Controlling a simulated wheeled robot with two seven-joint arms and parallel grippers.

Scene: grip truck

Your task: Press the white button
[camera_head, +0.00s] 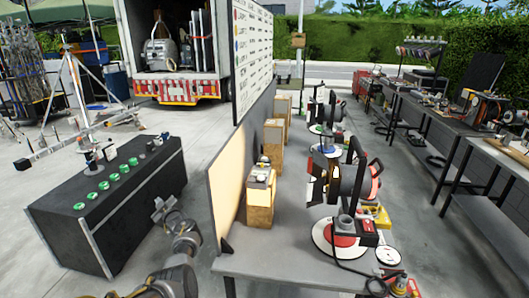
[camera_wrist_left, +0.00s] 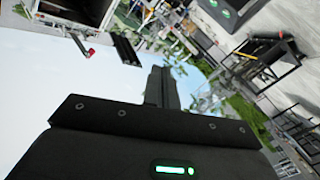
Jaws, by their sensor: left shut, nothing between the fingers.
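A long black box (camera_head: 125,220) stands at the left in the head view. A row of round green buttons with pale rims (camera_head: 104,185) runs along its top. Small dark and pale devices (camera_head: 107,153) stand at the back of that top. I cannot pick out a plainly white button. My left gripper (camera_head: 160,206) is low, in front of the box's right end, apart from its top. In the left wrist view its dark fingers (camera_wrist_left: 163,88) are shut and empty, mostly against sky. My right gripper is not in view.
An upright board (camera_head: 229,175) stands right of my left arm. A grey table (camera_head: 275,264) with lamps, a red and white disc (camera_head: 330,240) and small boxes lies beyond it. An open truck (camera_head: 180,85) stands behind.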

